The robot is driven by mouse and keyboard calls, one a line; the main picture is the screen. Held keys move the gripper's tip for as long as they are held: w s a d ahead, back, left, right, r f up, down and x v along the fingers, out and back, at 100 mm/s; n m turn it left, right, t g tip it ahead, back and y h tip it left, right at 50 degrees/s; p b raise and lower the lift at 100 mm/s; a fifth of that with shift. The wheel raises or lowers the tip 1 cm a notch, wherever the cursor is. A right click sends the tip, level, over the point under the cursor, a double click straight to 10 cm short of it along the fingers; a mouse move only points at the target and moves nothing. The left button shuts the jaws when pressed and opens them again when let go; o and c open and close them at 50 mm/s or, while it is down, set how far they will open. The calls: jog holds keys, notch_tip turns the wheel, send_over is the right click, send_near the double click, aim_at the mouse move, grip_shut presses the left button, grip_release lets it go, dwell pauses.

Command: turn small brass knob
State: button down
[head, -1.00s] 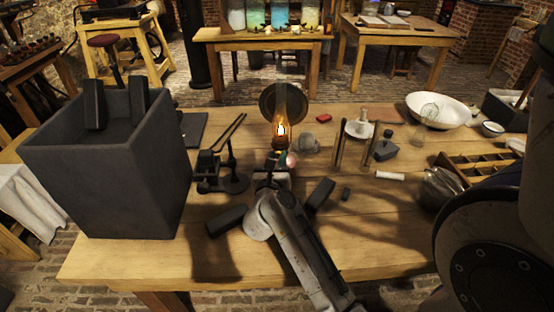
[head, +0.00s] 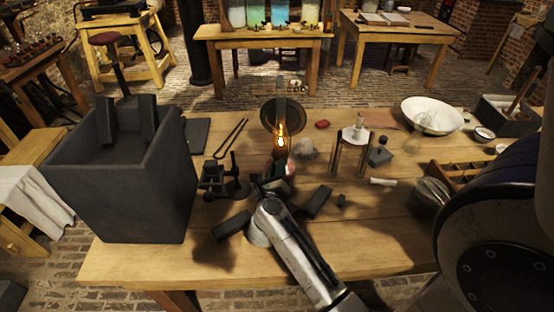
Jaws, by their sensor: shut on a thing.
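The oil lamp (head: 281,141) stands lit on the wooden table, with a flame in its glass chimney and a round dark reflector (head: 283,113) behind it. The small brass knob cannot be made out; my gripper and arm cover the lamp's lower front. My gripper (head: 272,181) is at the lamp's base, seen from behind. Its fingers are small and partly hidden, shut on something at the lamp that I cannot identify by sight. A reddish part (head: 290,169) of the lamp shows just right of my gripper.
A large dark open box (head: 125,190) fills the table's left. A black stand (head: 222,180) is close left of the lamp. Dark blocks (head: 233,224) lie beside my arm. A tripod stand (head: 350,150), white bowl (head: 432,115) and wooden compartment tray (head: 465,178) are to the right.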

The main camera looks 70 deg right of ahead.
jog(key=shift+f+n+p, duration=0.1)
jog(key=shift+n+p, duration=4.55)
jog(key=shift+n, duration=1.65)
jog(key=c, duration=1)
grip_release()
jog(key=shift+a, duration=0.1)
jog(key=a, duration=0.3)
jog(key=s+a+b, duration=0.1)
jog(key=a, duration=0.3)
jog(key=s+a, duration=0.1)
jog(key=a, duration=0.2)
jog(key=shift+a+b, duration=0.25)
jog(key=shift+b, duration=0.05)
jog(key=shift+w, duration=0.1)
